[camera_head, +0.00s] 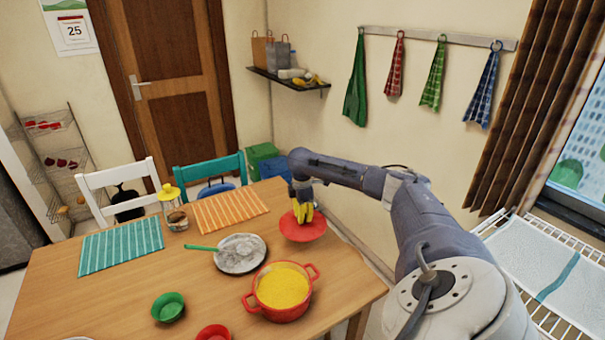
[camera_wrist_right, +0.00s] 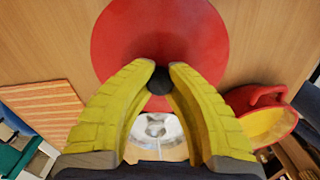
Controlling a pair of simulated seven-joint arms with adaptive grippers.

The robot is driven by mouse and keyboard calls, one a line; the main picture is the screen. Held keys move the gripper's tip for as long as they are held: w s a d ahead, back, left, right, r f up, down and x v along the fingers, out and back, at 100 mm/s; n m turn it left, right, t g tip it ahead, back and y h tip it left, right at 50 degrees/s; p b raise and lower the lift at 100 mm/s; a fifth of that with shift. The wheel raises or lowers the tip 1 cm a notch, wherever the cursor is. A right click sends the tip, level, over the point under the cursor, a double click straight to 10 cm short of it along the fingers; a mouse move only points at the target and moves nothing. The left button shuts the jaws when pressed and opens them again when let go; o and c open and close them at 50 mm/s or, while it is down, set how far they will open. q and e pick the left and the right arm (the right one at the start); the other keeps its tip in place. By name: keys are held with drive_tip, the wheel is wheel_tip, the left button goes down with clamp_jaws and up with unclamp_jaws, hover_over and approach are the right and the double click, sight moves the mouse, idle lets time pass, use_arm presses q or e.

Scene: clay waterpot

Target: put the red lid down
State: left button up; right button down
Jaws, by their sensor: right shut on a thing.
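The red lid (camera_head: 302,232) is a round disc at the far right part of the wooden table in the head view. In the right wrist view the red lid (camera_wrist_right: 125,30) fills the top middle, with a dark knob (camera_wrist_right: 160,82) at its centre. My right gripper (camera_head: 303,213) has yellow fingers and is over the lid. In the right wrist view my right gripper (camera_wrist_right: 160,75) is shut on the knob. I cannot tell whether the lid touches the table. My left gripper is not in view.
A red pot (camera_head: 281,292) with yellow contents stands in front of the lid. An orange striped mat (camera_head: 230,210), a jar (camera_head: 174,212) and a green bowl (camera_head: 168,307) are farther left. The table's right edge is close to the lid.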

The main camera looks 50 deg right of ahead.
sight(302, 230)
drive_tip(key=shift+f, duration=3.55)
drive_tip(key=c, duration=1.4)
unclamp_jaws()
wheel_tip(302, 230, up, 12)
drive_tip(key=shift+a, duration=0.1)
drive_tip(key=shift+w, duration=0.1)
